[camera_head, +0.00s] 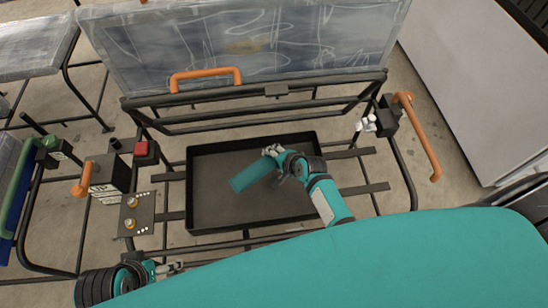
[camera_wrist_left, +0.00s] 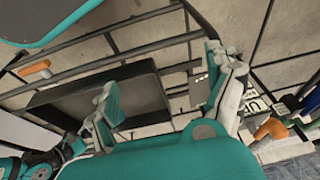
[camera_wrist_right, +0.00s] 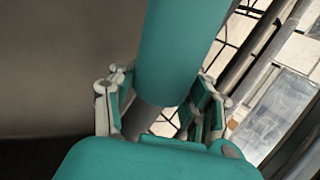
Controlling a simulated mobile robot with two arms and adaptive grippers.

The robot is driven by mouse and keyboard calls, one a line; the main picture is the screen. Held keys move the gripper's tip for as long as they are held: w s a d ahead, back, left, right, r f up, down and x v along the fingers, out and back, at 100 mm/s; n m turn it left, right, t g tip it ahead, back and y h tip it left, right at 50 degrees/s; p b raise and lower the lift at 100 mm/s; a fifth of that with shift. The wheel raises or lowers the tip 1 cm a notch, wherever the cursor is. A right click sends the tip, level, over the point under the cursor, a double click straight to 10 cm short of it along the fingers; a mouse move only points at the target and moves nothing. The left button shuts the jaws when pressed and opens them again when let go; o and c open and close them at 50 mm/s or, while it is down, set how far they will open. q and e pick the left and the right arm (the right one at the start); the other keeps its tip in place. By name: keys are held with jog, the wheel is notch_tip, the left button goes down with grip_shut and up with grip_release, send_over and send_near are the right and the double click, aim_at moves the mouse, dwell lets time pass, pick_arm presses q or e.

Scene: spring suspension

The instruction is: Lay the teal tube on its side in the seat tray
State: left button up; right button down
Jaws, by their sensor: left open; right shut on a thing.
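The teal tube (camera_head: 252,173) is over the black seat tray (camera_head: 204,216), lying at a slant, its free end pointing down-left in the head view. My right gripper (camera_head: 277,162) is shut on the tube near its upper right end. In the right wrist view the tube (camera_wrist_right: 180,50) runs between the fingers. Whether the tube touches the tray floor I cannot tell. My left gripper (camera_head: 172,267) is open and empty, in front of the tray's left corner. In the left wrist view its fingers (camera_wrist_left: 168,98) are spread, with the tray (camera_wrist_left: 145,92) behind them.
The tray holds nothing else that I see. A metal frame surrounds it, with a tilted backrest panel (camera_head: 245,45) behind. An orange handle (camera_head: 205,76) stands at the back and another (camera_head: 420,140) at the right. A plate with two knobs (camera_head: 136,214) is left of the tray.

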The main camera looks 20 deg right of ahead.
aim_at(275, 173)
jog(key=shift+f, duration=0.2)
notch_tip(275, 173, down, 3)
jog(key=b, duration=0.3)
jog(key=shift+r, duration=0.1)
notch_tip(275, 173, down, 3)
jog(key=shift+f+b, duration=0.1)
jog(key=shift+b, duration=0.9)
pick_arm(q)
jog(key=w+d+r+t+h, duration=0.1)
jog(key=w+d+r+t, duration=0.1)
jog(key=w, duration=0.4)
jog(key=w+d+r+t+h, duration=0.1)
jog(key=w+d+r+t, duration=0.1)
jog(key=w+r+t, duration=0.2)
jog(key=shift+w+d+t, duration=0.15)
jog(key=shift+w+t, duration=0.9)
jog(key=shift+t, duration=0.05)
pick_arm(e)
jog(key=shift+f, duration=0.2)
jog(key=shift+c, duration=2.1)
grip_release()
jog(key=shift+s, duration=0.1)
jog(key=v, duration=1.2)
